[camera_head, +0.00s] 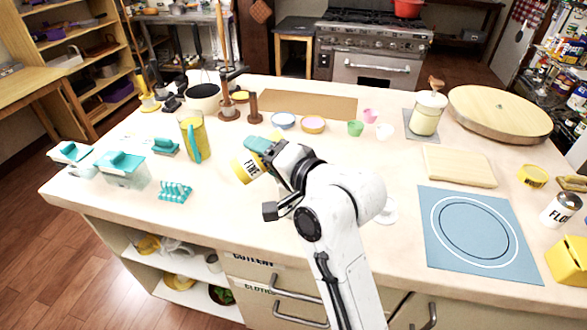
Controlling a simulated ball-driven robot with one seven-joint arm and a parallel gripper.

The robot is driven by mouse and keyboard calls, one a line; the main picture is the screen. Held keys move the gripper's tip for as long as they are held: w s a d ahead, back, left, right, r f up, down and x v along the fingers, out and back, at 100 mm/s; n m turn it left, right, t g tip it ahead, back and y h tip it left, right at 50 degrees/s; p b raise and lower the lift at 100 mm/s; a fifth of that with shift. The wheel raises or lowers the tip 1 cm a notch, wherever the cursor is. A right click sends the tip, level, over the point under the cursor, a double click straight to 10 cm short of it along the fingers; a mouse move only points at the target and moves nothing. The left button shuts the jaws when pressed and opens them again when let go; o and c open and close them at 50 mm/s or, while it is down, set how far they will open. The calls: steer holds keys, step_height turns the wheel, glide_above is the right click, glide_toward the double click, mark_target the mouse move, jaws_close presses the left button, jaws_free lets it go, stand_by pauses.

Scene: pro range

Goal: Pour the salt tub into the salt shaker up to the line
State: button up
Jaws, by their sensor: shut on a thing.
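My gripper (268,158) is shut on a yellow-and-white tub (246,168) whose label reads "FINE", which seems to be the salt tub. The tub is tilted and held above the counter, left of the middle. A teal piece (262,143) shows at the gripper's upper side; I cannot tell whether it belongs to the tub. My gripper and arm hide part of the tub and the counter behind them. I cannot make out a salt shaker or its line for sure. A small white piece (387,214) is partly hidden beside my arm.
Left of the tub stand a yellow jug (190,128), teal-lidded boxes (125,174) and a teal rack (174,192). Behind are bowls (313,124) and small cups (355,128). A lidded cream jar (425,118) and blue mat (435,255) lie right.

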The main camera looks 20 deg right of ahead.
steer(key=shift+f+m+b, duration=0.15)
steer(key=shift+m+b, duration=0.35)
steer(key=shift+b, duration=0.2)
stand_by(0.8)
steer(key=shift+d+r+m+t+y+p, duration=0.25)
steer(key=shift+r+m+y+p, duration=0.2)
steer(key=shift+m, duration=0.25)
stand_by(1.8)
steer(key=shift+f+m+t, duration=0.2)
steer(key=shift+m+t, duration=0.05)
steer(key=shift+m, duration=0.15)
stand_by(1.2)
